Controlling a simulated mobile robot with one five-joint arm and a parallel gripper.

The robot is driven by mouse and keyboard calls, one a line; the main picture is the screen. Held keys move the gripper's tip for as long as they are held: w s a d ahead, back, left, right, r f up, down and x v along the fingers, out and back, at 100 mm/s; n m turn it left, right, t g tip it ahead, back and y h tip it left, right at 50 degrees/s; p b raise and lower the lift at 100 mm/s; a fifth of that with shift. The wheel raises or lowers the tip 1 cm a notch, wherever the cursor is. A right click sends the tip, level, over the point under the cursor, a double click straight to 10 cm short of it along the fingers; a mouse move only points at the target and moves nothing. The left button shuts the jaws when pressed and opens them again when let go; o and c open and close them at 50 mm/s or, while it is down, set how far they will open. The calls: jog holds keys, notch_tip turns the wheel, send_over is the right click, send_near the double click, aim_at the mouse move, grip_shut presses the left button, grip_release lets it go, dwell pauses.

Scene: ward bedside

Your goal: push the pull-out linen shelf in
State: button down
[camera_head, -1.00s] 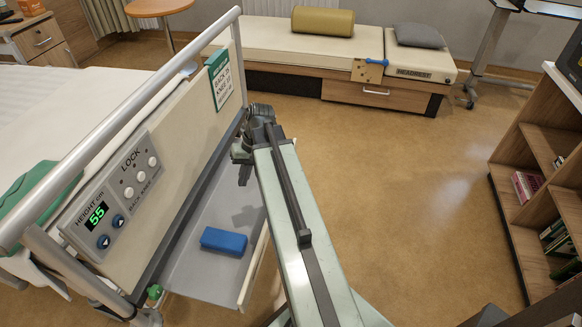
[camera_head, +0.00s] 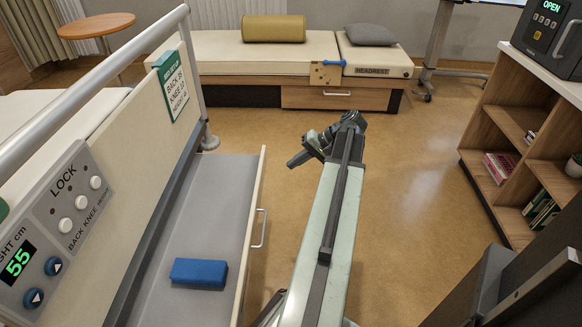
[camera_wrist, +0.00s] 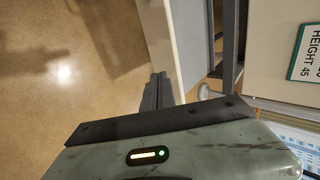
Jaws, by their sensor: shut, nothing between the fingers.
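The pull-out linen shelf (camera_head: 222,190) is a grey tray drawn out from under the bed's foot board. Its pale front panel (camera_head: 249,225) carries a metal handle (camera_head: 261,228). A blue block (camera_head: 199,273) lies on the tray. My gripper (camera_head: 292,162) is shut and empty, to the right of the front panel's far end, outside the shelf. In the wrist view my fingers (camera_wrist: 157,82) point toward the pale front panel (camera_wrist: 163,40), close beside it. I cannot tell whether they touch it.
The bed's foot board carries a control panel (camera_head: 62,225) reading 55. A bench (camera_head: 270,62) with a drawer (camera_head: 337,98) stands across the back. A bookshelf (camera_head: 520,140) stands at the right, with a dark device (camera_head: 548,30) on top. Brown floor (camera_head: 410,170) between is open.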

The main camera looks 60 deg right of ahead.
aim_at(261, 177)
jog(key=b+x, duration=0.1)
jog(key=x, duration=0.2)
jog(key=r+b+x, duration=0.1)
jog(key=x, duration=0.2)
jog(key=w+b+x, duration=0.1)
jog(key=x, duration=0.2)
jog(key=shift+a+r, duration=0.25)
jog(key=shift+a, duration=0.15)
jog(key=shift+w+a, duration=0.2)
jog(key=shift+w, duration=0.2)
